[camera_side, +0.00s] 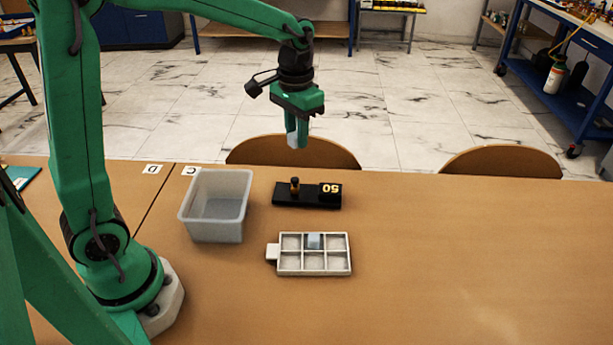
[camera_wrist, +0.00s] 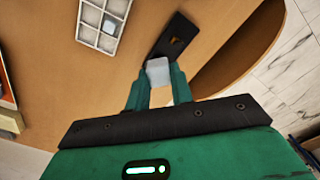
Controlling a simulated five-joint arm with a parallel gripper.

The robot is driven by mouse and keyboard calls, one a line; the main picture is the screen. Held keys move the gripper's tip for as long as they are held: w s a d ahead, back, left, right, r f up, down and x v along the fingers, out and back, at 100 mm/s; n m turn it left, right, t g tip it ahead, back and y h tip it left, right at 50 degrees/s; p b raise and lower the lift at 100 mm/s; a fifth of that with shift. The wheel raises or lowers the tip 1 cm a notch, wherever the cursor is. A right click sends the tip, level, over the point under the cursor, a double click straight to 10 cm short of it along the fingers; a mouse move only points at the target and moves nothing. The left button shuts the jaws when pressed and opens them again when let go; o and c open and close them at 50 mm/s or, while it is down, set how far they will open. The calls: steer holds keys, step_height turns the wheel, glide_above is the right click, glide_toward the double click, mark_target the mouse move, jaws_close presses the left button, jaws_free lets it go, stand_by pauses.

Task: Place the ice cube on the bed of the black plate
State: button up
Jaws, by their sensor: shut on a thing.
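My gripper (camera_side: 297,143) is shut on a pale ice cube (camera_wrist: 157,70), held well above the table; the cube also shows between the fingers in the side view (camera_side: 291,139). The black plate (camera_side: 307,204) lies flat on the table, below the gripper in the side picture. It carries a small dark post with an orange-brown part on its left and a black block marked "50" on its right. In the wrist view, the plate (camera_wrist: 182,30) shows beyond the held cube, which hides its near end.
A white compartment tray (camera_side: 315,273) in front of the plate holds another ice cube (camera_side: 314,240) in its back middle compartment. A translucent open bin (camera_side: 214,235) stands to the left. Chair backs (camera_side: 292,150) line the far edge. The table's right side is clear.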

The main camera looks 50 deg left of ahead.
steer(key=shift+d, duration=0.1)
steer(key=s+d+f+m, duration=0.2)
steer(key=d+m, duration=0.1)
steer(key=d, duration=0.9)
steer(key=s+d+f+m, duration=0.2)
steer(key=d+f+m, duration=0.1)
steer(key=d, duration=0.9)
steer(key=s+d+f+m, duration=0.2)
steer(key=s+d+m, duration=0.1)
steer(key=d, duration=0.9)
steer(key=shift+f, duration=0.35)
steer(key=shift+a, duration=0.1)
glide_above(412, 283)
step_height(412, 283, down, 7)
steer(key=shift+f, duration=2)
steer(key=shift+f, duration=0.2)
